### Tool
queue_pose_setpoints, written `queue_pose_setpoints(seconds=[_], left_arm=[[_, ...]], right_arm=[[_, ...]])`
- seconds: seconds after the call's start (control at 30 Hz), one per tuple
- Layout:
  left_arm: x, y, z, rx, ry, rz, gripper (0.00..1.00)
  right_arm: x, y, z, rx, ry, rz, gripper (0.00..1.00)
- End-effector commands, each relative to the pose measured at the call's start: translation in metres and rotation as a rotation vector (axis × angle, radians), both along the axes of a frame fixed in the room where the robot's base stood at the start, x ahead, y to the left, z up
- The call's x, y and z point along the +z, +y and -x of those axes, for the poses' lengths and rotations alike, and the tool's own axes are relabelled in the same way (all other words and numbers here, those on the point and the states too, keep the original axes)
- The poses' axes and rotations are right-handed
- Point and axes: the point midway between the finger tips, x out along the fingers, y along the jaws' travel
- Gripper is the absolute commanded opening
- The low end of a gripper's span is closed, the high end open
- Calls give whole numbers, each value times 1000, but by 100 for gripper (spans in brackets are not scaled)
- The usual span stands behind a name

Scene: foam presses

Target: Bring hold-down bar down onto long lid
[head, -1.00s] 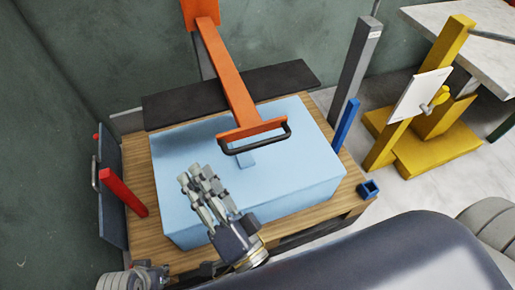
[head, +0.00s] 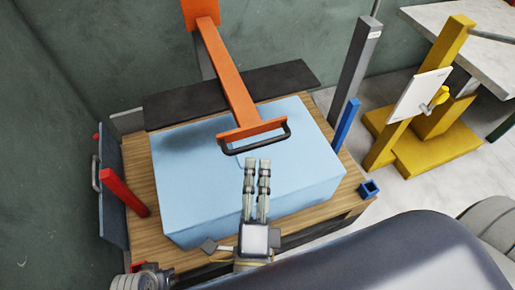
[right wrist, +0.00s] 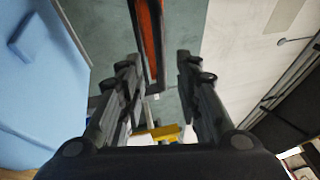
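The orange hold-down bar (head: 226,75) is raised and slopes from the back toward me. Its orange crosspiece carries a black handle (head: 262,147) above a large light-blue block (head: 215,195). The bar is apart from the block. A long dark board (head: 230,95) lies behind the block; I cannot tell whether the board or the block is the long lid. My right gripper (head: 257,162) is open and empty, just in front of the handle. In the right wrist view the orange bar (right wrist: 148,35) shows beyond the fingers. My left gripper (head: 145,278) is at the lower left, too little seen to judge.
The block rests on a wooden table (head: 175,238). A red post (head: 124,192) stands left, and blue (head: 345,125) and grey (head: 356,70) posts right. A small blue square holder (head: 369,189) is at the right corner. A yellow stand (head: 425,140) is farther right.

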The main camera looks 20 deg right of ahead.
Motion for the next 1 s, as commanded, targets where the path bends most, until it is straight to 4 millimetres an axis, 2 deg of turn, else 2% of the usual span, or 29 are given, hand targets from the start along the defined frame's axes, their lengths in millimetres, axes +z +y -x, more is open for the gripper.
queue_pose_setpoints(seconds=[0.1,0.3,0.67,0.7,0.83,1.0], left_arm=[[-2,0,0,0,1,0,20],[-7,0,1,-1,6,0,20],[-7,0,1,-1,3,0,20],[-7,0,1,-1,3,0,20],[-7,-1,1,-1,3,0,20],[-7,-1,1,-1,3,0,20]], right_arm=[[6,-8,-21,-1,-4,-1,31],[9,-17,-44,0,-3,1,31],[10,-19,-50,1,-1,1,31],[10,-19,-50,1,-1,1,29],[10,-19,-50,1,-1,1,0],[10,-19,-50,1,-1,1,0]])
